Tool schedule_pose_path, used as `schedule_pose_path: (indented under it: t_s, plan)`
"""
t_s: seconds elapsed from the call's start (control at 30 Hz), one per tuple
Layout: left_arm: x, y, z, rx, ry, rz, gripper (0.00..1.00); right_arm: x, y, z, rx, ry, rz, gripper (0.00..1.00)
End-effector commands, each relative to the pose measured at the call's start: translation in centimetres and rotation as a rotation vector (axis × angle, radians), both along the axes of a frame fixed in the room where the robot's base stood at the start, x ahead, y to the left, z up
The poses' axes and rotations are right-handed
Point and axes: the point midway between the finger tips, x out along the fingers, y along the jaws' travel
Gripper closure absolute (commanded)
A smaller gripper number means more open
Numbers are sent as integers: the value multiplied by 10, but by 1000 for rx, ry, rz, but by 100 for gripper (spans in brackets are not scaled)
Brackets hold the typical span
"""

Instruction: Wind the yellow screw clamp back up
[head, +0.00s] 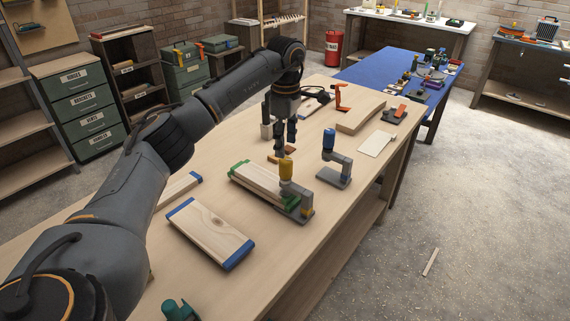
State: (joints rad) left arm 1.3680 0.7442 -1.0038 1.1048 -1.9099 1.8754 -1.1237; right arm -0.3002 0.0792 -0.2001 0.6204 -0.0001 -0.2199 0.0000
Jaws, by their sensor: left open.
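The yellow screw clamp (304,206) stands near the table's right edge, its grey frame topped by a yellow handle (286,169). It sits at the right end of a stack of boards with green end pieces (258,182); I cannot tell how tightly it bears on them. My right gripper is not in view.
A blue-handled clamp (337,170) stands just right of the yellow one. A blue-ended board (210,232) lies in front, and a teal object (180,311) is at the bottom edge. An orange clamp (342,98) and a thick wooden piece (361,113) are farther back.

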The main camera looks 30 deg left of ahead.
Motion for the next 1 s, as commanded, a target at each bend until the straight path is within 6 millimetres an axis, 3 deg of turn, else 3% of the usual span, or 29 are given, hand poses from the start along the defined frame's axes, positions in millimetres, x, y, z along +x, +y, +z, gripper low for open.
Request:
schedule_pose_path:
  t_s: [0.2, 0.4, 0.83, 1.0]
  plan:
    - [-1, 0, -44, 0, 4, 1, 43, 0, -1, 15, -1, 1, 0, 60]
    - [0, 0, -72, 0, 2, 1, 43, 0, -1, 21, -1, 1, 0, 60]
    - [0, 0, -83, 0, -1, 1, 43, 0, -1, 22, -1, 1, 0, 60]
    - [0, 0, -83, 0, 0, 1, 77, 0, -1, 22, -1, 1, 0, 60]
